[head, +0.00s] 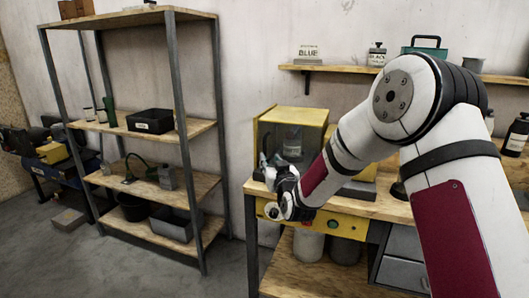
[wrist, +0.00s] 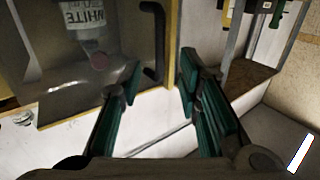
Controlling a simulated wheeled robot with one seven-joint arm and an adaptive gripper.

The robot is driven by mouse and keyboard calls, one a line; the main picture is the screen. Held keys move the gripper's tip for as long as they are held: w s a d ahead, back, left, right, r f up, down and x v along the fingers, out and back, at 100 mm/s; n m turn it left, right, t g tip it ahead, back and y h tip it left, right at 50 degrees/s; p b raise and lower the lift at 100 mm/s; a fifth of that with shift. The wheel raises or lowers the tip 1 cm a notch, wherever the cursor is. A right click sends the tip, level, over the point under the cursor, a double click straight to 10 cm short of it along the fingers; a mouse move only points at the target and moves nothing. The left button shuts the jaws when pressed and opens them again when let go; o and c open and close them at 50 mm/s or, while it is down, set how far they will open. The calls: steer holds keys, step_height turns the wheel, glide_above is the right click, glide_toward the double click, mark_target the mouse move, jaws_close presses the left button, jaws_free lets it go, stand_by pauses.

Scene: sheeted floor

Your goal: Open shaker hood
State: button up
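The shaker hood (head: 305,114) is a yellow-framed box with see-through panels on the workbench, and it looks closed. A bottle labelled WHITE (wrist: 90,25) shows inside it in the wrist view. The hood's dark bar handle (wrist: 153,42) stands along the panel near the yellow frame edge (wrist: 172,45). My gripper (wrist: 160,82) is open, its green-padded fingers apart with nothing between them. The handle lies ahead of the fingertips, roughly in line with the gap; no contact shows. In the head view my gripper (head: 268,165) is at the hood's front left, partly hidden by my wrist.
The yellow-fronted workbench (head: 385,208) has jars (head: 308,244) on its lower shelf. A wall shelf (head: 345,69) above holds a BLUE container and a black-lidded jar. An open rack (head: 187,128) with bins stands left. Bare floor lies before the rack.

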mark_target(265, 151)
steer(key=x, duration=0.9)
jaws_close()
